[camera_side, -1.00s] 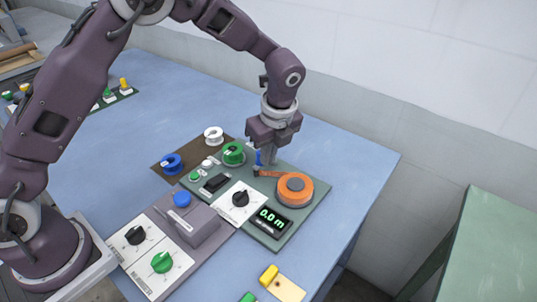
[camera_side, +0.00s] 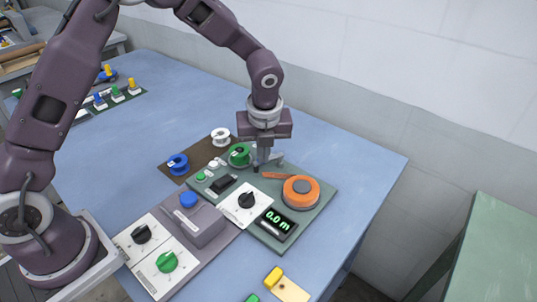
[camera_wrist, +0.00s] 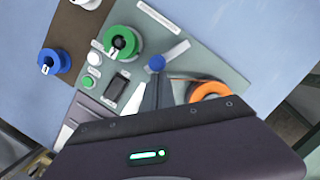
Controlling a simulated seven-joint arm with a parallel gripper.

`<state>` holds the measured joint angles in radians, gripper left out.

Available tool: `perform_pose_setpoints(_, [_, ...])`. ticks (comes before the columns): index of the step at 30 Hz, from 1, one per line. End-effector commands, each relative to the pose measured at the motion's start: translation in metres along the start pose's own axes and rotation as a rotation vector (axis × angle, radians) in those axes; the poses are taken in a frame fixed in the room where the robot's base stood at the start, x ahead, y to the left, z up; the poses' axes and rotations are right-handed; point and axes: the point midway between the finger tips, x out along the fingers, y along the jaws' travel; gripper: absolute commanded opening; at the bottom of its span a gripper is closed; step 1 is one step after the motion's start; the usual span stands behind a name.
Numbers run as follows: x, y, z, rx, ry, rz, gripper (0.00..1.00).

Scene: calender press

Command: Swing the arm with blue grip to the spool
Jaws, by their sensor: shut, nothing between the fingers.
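The orange disc (camera_side: 300,191) sits on the grey-green panel, with an orange arm (camera_side: 274,175) reaching left from it. The arm's blue grip shows in the wrist view (camera_wrist: 156,63), just beyond my fingertips; in the side view my gripper hides it. The green spool (camera_side: 239,155) stands at the panel's back left corner, left of the grip, and also shows in the wrist view (camera_wrist: 121,40). My gripper (camera_side: 257,169) is shut and empty, pointing down close beside the blue grip. I cannot tell whether it touches.
A display (camera_side: 277,221) reads 0.0 m, beside a black knob (camera_side: 246,200). A blue spool (camera_side: 178,164) and a white spool (camera_side: 220,136) stand on a brown mat. A grey box with a blue button (camera_side: 188,200) is nearer my base. The blue table behind the panel is clear.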

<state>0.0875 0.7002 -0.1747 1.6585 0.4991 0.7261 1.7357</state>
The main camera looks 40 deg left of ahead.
Motion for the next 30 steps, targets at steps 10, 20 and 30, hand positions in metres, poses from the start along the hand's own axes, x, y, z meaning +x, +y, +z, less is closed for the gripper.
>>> perform_pose_setpoints(10, [0.003,0.01,0.013,0.22,0.001,-0.055,0.0])
perform_pose_setpoints(20, [0.005,0.013,0.018,0.215,0.0,-0.054,0.0])
perform_pose_setpoints(30, [0.005,0.013,0.02,0.214,0.0,-0.054,0.0])
